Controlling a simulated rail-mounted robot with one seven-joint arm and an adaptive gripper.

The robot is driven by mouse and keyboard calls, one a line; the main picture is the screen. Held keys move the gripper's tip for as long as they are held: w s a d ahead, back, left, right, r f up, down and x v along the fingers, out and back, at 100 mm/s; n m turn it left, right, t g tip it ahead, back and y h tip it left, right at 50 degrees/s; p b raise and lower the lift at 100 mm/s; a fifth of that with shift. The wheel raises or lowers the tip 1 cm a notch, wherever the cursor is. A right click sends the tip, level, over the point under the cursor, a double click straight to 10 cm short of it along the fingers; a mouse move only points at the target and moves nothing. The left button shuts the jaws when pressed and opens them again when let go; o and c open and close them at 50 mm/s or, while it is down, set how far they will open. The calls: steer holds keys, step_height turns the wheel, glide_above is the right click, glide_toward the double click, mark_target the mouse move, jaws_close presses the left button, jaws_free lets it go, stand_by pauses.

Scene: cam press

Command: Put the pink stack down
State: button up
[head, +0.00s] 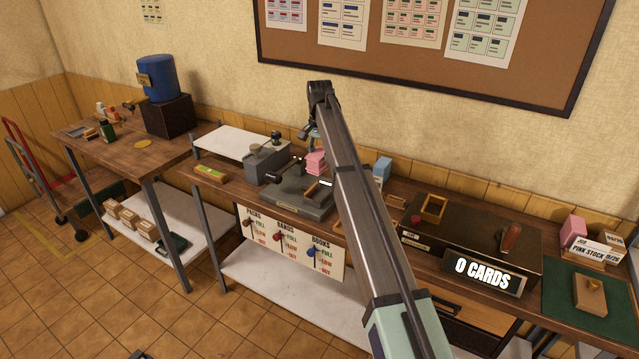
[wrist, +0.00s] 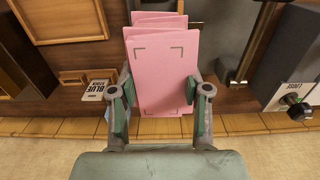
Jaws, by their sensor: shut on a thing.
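The pink stack (head: 316,162) is in the middle of the bench area in the head view, just behind the dark press base and partly beside my arm. In the wrist view the pink stack (wrist: 161,72) fills the space between my fingers, its cards slightly out of line, with dark corner marks on the front face. My gripper (wrist: 160,92) is shut on it, one green-padded finger at each side. In the head view my arm hides part of the gripper. I cannot tell whether the stack touches anything underneath.
A dark press base (head: 300,200) with handles lies in front of the stack. A grey block (head: 264,163) stands to its left, blue stock (head: 382,170) to its right. Other pink stock (head: 574,232) stands far right. A wooden frame (head: 434,208) sits on the dark counter unit.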

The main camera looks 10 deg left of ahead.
step_height(320, 180, down, 12)
steer(key=p, duration=0.3)
steer(key=shift+f, duration=0.2)
steer(key=o, duration=1.2)
steer(key=shift+o, duration=0.4)
steer(key=shift+r, duration=0.1)
step_height(320, 180, up, 12)
steer(key=b, duration=0.3)
steer(key=shift+r, duration=0.1)
